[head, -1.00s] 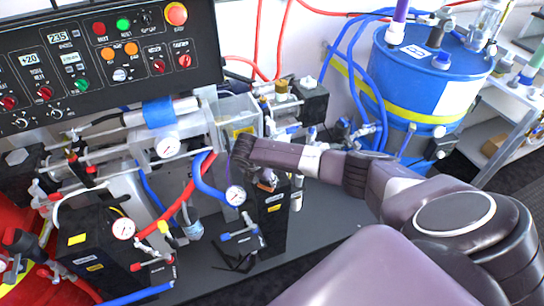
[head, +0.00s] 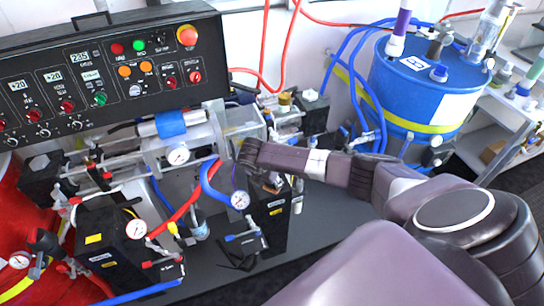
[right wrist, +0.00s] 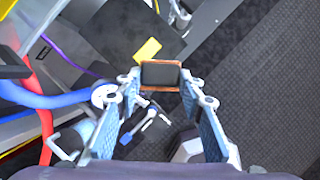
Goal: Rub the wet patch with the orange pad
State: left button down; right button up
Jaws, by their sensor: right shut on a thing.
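The orange pad (right wrist: 160,74) shows in the right wrist view as a dark block with an orange rim. My right gripper (right wrist: 160,84) is shut on it, with one finger on each side. In the head view my right gripper (head: 270,182) hangs by the black box (head: 270,222), below the clear-walled housing; the pad cannot be made out there. I cannot make out the wet patch in either view. Whether the pad touches a surface is unclear. My left gripper is not in view.
A pressure gauge (head: 240,200), a blue hose (head: 208,182) and a red hose (head: 185,207) crowd the left of my right gripper. A control panel (head: 110,75) stands behind. A blue drum (head: 415,90) stands at the right. Grey base (head: 325,215) is bare right of the box.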

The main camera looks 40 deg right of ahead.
pick_arm(q)
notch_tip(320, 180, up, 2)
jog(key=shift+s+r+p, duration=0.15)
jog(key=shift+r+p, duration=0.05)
jog(key=shift+p, duration=0.6)
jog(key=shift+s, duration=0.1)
